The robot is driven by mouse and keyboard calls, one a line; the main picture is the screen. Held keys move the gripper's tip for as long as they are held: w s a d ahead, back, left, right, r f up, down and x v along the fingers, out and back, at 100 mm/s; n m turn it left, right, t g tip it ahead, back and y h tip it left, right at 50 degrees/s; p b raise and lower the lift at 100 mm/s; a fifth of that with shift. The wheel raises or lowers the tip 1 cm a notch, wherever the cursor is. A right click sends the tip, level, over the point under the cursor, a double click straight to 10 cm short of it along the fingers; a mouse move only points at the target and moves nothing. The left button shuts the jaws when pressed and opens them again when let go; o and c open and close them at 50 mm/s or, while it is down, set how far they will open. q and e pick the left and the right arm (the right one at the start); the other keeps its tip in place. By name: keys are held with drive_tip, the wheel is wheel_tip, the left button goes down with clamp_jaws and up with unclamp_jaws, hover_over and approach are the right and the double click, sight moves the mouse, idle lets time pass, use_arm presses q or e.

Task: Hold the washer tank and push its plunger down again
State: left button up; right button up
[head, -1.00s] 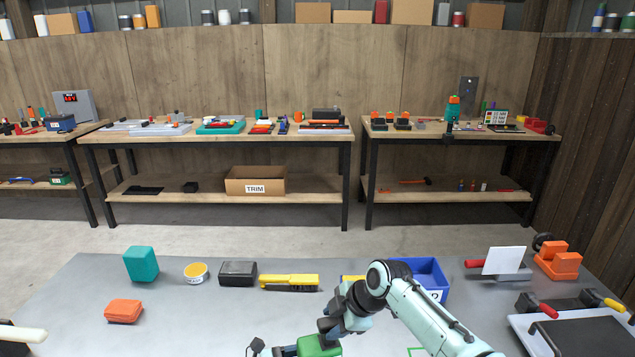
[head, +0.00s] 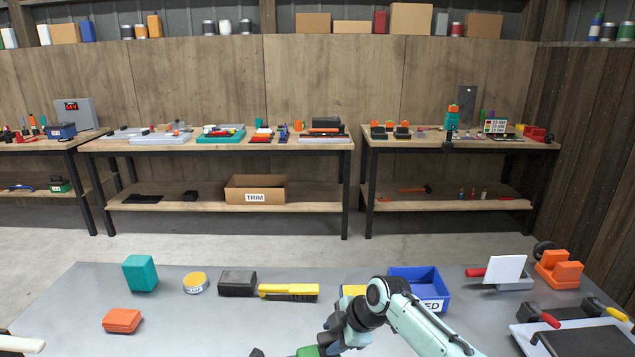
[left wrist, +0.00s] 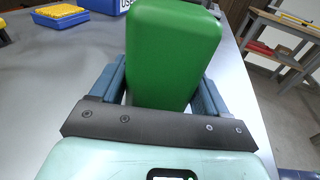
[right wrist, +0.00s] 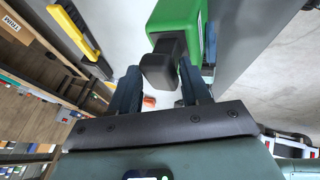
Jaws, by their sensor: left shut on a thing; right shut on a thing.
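The washer tank is a green block (left wrist: 172,50) with rounded edges. In the left wrist view it stands between the two fingers of my left gripper (left wrist: 163,80), which is shut on it. In the right wrist view the tank (right wrist: 180,18) shows at the top, with its black plunger (right wrist: 160,65) sticking out of one end. My right gripper (right wrist: 158,82) is shut on the plunger head, between its fingertips. In the head view only a green sliver of the tank (head: 308,351) shows at the bottom edge, beside my right gripper (head: 328,343). How deep the plunger sits cannot be told.
On the grey table are a teal block (head: 140,272), an orange block (head: 122,320), a yellow tin (head: 195,283), a black box (head: 237,283) and a yellow-handled brush (head: 288,291). A blue bin (head: 420,285) stands behind my right arm. The table's front left is mostly clear.

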use_arm(q)
drive_tip(key=shift+d, duration=0.1)
use_arm(e)
drive_tip(key=shift+f, duration=0.7)
drive_tip(key=o, duration=0.9)
drive_tip(key=shift+r, duration=0.15)
drive_tip(key=shift+v, duration=2.95)
